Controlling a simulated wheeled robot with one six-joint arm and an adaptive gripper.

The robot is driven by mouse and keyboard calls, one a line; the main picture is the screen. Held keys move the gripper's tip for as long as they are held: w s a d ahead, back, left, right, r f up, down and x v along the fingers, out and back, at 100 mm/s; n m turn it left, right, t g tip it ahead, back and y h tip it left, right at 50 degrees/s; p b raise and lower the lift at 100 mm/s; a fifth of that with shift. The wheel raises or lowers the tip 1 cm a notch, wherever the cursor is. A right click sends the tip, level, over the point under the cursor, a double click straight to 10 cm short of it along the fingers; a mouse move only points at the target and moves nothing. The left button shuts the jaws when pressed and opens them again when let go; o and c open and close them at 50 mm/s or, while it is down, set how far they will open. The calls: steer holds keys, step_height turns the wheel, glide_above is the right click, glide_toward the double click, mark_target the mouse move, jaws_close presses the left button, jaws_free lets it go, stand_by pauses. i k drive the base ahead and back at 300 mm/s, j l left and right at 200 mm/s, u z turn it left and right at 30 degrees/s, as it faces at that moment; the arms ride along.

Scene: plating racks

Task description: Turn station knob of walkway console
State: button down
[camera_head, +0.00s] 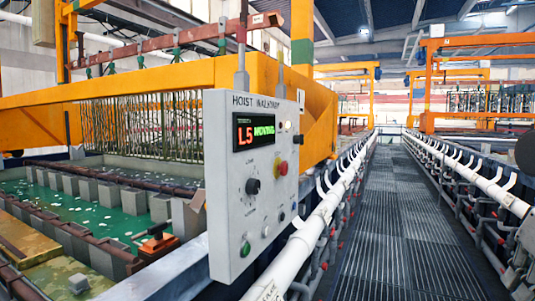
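The walkway console (224,185) is a light grey upright panel headed "HOIST WALKWAY", in the middle-left of the head view. A second, smaller dark knob (298,139) is near the right edge. I cannot tell from labels which is the station knob. My gripper is not in view.
White pipe rails (325,212) line the walkway (400,230), which is clear. Green-liquid tanks (120,222) and an orange hoist beam (130,82) lie left.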

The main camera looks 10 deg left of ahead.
mark_target(253, 186)
steer(key=i+l+u, duration=0.15)
steer(key=l+u, duration=0.3)
steer(key=i+l+u, duration=0.1)
steer(key=l+u, duration=0.8)
steer(key=i+j, duration=0.05)
